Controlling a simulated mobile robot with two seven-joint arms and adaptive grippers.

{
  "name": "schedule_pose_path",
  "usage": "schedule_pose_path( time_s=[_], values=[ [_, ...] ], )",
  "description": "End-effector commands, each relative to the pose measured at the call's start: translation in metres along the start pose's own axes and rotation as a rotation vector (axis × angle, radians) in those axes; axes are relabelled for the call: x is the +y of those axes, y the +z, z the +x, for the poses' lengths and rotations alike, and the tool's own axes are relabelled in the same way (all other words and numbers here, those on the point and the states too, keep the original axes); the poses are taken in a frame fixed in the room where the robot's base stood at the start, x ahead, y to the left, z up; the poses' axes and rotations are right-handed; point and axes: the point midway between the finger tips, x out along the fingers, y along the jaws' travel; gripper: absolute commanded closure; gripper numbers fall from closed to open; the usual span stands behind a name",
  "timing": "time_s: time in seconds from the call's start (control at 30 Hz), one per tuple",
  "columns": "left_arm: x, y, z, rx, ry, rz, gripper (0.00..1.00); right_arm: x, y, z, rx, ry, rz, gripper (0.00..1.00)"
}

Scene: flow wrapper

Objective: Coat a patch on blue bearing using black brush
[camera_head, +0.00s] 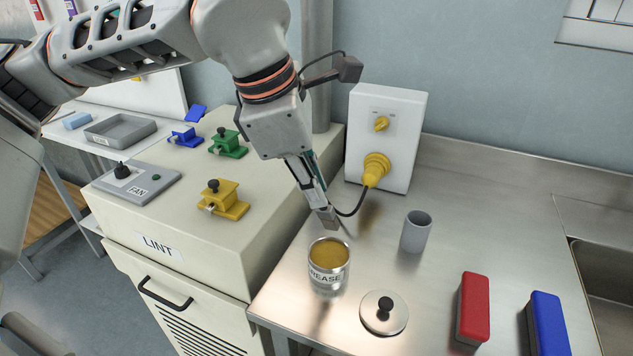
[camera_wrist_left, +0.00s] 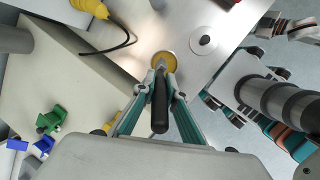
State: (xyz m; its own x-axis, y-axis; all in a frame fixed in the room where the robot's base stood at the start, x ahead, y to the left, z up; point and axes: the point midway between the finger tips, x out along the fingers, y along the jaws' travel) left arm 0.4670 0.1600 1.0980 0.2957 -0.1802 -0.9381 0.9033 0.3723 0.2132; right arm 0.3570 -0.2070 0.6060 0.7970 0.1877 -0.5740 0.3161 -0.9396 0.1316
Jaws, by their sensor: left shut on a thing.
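My left gripper (camera_head: 326,216) is shut on the black brush, whose dark handle (camera_wrist_left: 160,103) shows between the fingers in the left wrist view. In that view the brush's far end lies over the yellow-brown grease (camera_wrist_left: 163,60). In the head view, the gripper is just above and behind the open grease can (camera_head: 329,277); whether bristles touch the grease cannot be told. The blue bearing (camera_head: 184,136) sits at the back of the lint cabinet's top, left of the gripper. My right gripper (camera_wrist_left: 212,100) seems to show at the right of the wrist view; its jaws are unclear.
Green (camera_head: 229,146) and yellow (camera_head: 224,200) bearings and a fan control box (camera_head: 140,184) share the cabinet top. The steel counter holds the can's lid (camera_head: 395,322), a grey cup (camera_head: 415,232), a red block (camera_head: 474,308) and a blue block (camera_head: 549,325). A yellow-plugged box (camera_head: 400,110) stands behind.

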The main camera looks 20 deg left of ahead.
Motion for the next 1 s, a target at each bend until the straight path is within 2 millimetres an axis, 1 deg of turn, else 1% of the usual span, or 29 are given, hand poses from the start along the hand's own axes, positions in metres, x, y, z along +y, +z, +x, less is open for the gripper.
schedule_pose_path(
  time_s=[0.1, 0.3, 0.37, 0.5, 0.63, 1.0],
  values=[
    [-0.002, -0.003, 0.011, 0.001, -0.004, 0.0, 1.0, -0.001, 0.011, 0.003, -0.012, 0.0, -0.004, 0.26],
    [-0.006, -0.009, 0.031, 0.002, -0.006, 0.0, 1.0, 0.001, 0.023, 0.009, -0.023, 0.005, -0.015, 0.26],
    [-0.008, -0.011, 0.038, 0.002, -0.007, 0.001, 1.0, 0.002, 0.024, 0.011, -0.022, 0.008, -0.018, 0.26],
    [-0.01, -0.014, 0.048, 0.002, -0.006, 0.001, 1.0, 0.005, 0.02, 0.015, -0.01, 0.014, -0.025, 0.26],
    [-0.011, -0.015, 0.053, 0.001, -0.004, 0.001, 1.0, 0.005, 0.021, 0.015, -0.012, 0.015, -0.03, 0.26],
    [-0.011, -0.015, 0.052, 0.0, -0.002, 0.001, 1.0, 0.005, 0.023, 0.014, -0.018, 0.014, -0.031, 0.26]
  ],
)
